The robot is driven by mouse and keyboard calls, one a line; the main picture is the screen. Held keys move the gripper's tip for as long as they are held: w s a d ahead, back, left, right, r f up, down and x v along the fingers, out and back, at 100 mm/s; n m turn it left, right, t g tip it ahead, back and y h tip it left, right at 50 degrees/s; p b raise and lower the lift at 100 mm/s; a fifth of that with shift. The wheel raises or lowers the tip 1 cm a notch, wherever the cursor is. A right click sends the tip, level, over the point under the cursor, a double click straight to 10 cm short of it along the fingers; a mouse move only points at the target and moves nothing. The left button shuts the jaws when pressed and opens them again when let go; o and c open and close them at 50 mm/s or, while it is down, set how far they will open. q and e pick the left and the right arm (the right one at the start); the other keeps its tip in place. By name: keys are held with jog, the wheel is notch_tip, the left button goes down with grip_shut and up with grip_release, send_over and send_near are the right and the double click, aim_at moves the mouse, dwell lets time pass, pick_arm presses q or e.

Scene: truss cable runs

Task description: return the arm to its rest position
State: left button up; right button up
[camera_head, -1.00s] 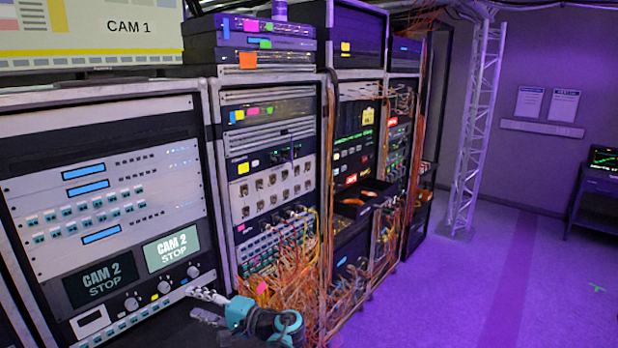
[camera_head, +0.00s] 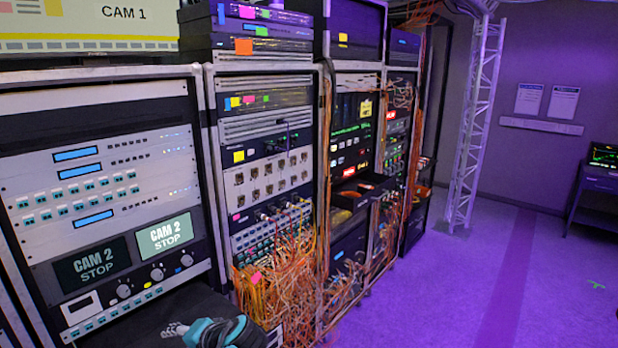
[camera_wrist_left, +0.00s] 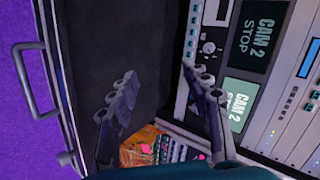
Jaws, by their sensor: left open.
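My left gripper (camera_head: 176,329) is low at the bottom edge of the head view, in front of and below the rack with the CAM 2 screens. Part of its arm is cut off by the frame. In the left wrist view my left gripper (camera_wrist_left: 155,85) has its two grey fingers spread apart, with nothing between them. The two CAM 2 STOP screens, one dark (camera_head: 91,265) and one light (camera_head: 165,235), sit beyond the fingertips, apart from them. My right gripper does not show.
A row of racks runs along the left, with dense orange cables (camera_head: 280,285) hanging to the right of my gripper. Purple floor (camera_head: 470,290) is clear at the right.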

pick_arm(q)
jog(key=s+d+f+n+h+b, duration=0.1)
jog(key=s+d+f+h+b, duration=0.2)
jog(key=s, duration=0.5)
jog(key=s+d+f+n+t+h+b, duration=0.1)
jog(key=s+d+f+n+h+b, duration=0.1)
jog(key=s+d+f+h, duration=0.4)
notch_tip(320, 180, down, 4)
jog(key=shift+s+d+r+n+t+h+b, duration=0.3)
jog(key=shift+s+d+b, duration=0.2)
jog(key=shift+s+d, duration=0.65)
jog(key=shift+a, duration=0.15)
